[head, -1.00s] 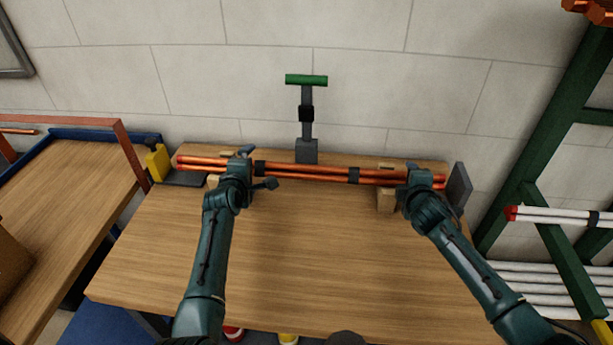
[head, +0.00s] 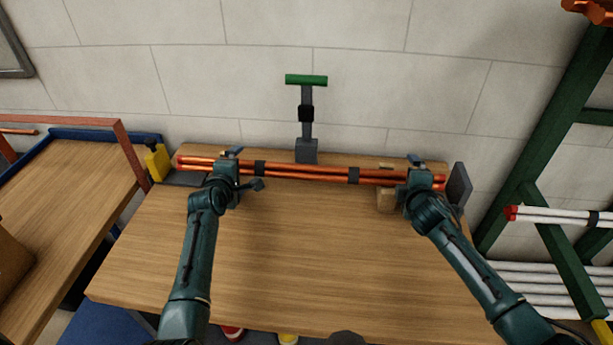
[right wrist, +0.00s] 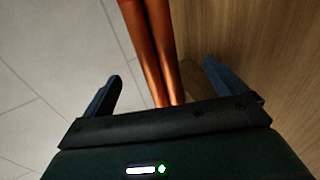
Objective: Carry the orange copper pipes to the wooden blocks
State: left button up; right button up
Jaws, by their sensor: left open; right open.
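The orange copper pipes (head: 306,172) lie as a bundle with black bands along the back of the wooden table. They lie across the right wooden block (head: 386,200), which shows on both sides of them. The left block is hidden behind my left gripper. My left gripper (head: 231,158) is open at the left part of the pipes. My right gripper (head: 416,166) is open at their right part. In the right wrist view the pipes (right wrist: 152,50) run between the spread fingers of my right gripper (right wrist: 165,92), without the fingers closed on them.
A grey post with a green crossbar (head: 306,80) stands behind the pipes. A grey plate (head: 459,186) stands at their right end, and a yellow tool (head: 157,161) at their left. A green rack (head: 545,140) with white pipes is at right. The front tabletop (head: 310,260) is clear.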

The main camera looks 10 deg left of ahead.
jog(key=v, duration=1.2)
jog(key=shift+s+f, duration=0.1)
dwell(0.4)
